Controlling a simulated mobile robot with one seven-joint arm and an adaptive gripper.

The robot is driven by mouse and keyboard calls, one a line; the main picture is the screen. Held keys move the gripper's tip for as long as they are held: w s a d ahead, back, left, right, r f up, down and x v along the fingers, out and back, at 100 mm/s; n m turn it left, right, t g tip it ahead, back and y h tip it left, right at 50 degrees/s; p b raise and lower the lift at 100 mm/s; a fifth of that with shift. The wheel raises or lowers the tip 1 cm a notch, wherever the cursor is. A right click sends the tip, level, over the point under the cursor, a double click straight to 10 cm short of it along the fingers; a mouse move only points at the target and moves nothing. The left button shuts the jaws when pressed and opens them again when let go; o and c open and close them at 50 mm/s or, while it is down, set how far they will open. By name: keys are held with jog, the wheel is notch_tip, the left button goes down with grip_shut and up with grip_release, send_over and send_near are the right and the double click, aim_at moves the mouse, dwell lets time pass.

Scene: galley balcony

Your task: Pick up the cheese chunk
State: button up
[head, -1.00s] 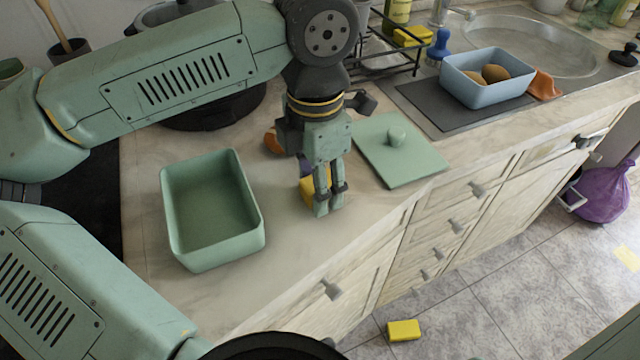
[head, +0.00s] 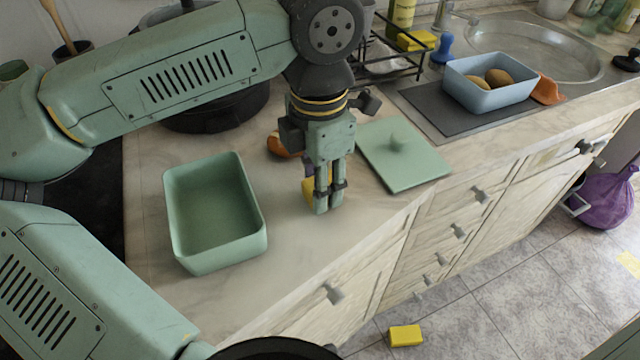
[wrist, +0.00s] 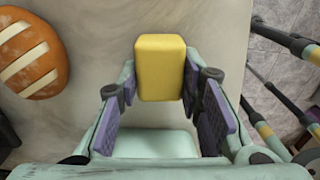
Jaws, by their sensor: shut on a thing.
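The cheese chunk (wrist: 160,68) is a yellow block with rounded edges, seen between my fingers in the wrist view. In the head view a part of the cheese chunk (head: 308,189) shows beside and behind the fingers, low at the worktop; the rest is hidden. My gripper (head: 329,207) points down over the worktop, between the green open container and the green lid. In the wrist view my gripper (wrist: 160,82) is shut on the cheese, one finger on each side. I cannot tell whether the cheese is clear of the surface.
A scored bread loaf (wrist: 30,55) lies close by. The empty green container (head: 215,245) stands left, the green lid (head: 420,175) right. A blue bin (head: 490,98) with brown items is by the sink. A yellow block (head: 405,335) lies on the floor. The front worktop is clear.

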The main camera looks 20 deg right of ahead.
jog(key=shift+r, duration=0.35)
notch_tip(320, 180, up, 2)
jog(key=shift+s+r+b, duration=0.1)
jog(key=shift+s+b, duration=0.05)
jog(key=shift+b, duration=0.4)
jog(key=s+a+r+b, duration=0.1)
jog(key=s+a+b, duration=0.2)
jog(key=s, duration=1.2)
jog(key=shift+s+a+r, duration=0.2)
jog(key=shift+s+a, duration=0.05)
jog(key=shift+s, duration=0.05)
